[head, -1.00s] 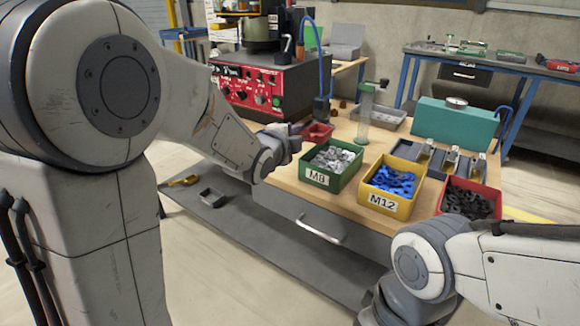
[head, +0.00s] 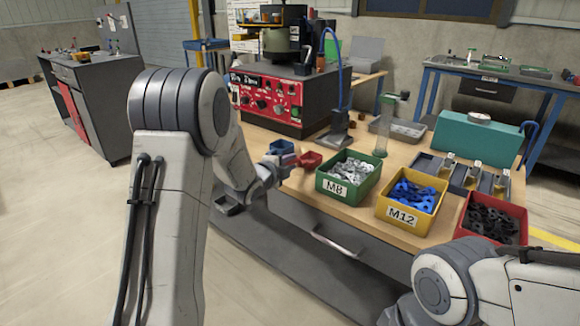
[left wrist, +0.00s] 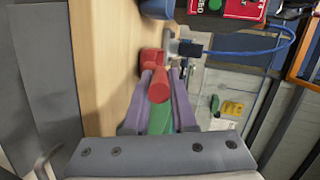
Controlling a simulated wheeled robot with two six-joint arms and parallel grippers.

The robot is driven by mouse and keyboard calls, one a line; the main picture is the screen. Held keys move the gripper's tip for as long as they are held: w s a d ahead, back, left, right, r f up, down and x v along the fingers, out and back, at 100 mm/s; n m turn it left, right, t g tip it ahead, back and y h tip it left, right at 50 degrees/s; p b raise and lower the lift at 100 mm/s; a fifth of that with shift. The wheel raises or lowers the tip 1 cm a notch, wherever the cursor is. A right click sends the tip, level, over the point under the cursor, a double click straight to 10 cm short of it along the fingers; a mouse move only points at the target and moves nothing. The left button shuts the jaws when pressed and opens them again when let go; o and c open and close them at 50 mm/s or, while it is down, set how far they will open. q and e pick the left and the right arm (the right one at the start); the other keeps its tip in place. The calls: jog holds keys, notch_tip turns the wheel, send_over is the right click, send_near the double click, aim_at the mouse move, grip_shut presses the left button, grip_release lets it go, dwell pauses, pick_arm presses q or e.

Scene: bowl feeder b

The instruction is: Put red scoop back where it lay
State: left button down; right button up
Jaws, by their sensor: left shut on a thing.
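The red scoop (head: 311,160) is at the left end of the bench top, left of the green M8 box (head: 362,187). My left gripper (head: 285,165) is shut on it; the fingers (left wrist: 159,100) close around its red handle (left wrist: 158,90) in the left wrist view. I cannot tell whether the scoop touches the bench. A blue scoop or small blue tray (head: 281,147) lies just beyond the gripper. A green piece (left wrist: 160,120) shows between the fingers, unclear what it is. My right arm enters at lower right; its gripper is out of view.
The yellow M12 box (head: 424,226) and a red box (head: 460,225) of dark parts stand right of the M8 box. A red-fronted machine (head: 270,100) and a stand with a blue hose (head: 338,138) stand behind. A drawer handle (head: 333,243) is below.

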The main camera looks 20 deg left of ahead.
pick_arm(q)
jog(key=shift+f, duration=0.1)
jog(key=shift+f, duration=0.15)
jog(key=c, duration=0.7)
grip_release()
jog(key=shift+c, duration=0.2)
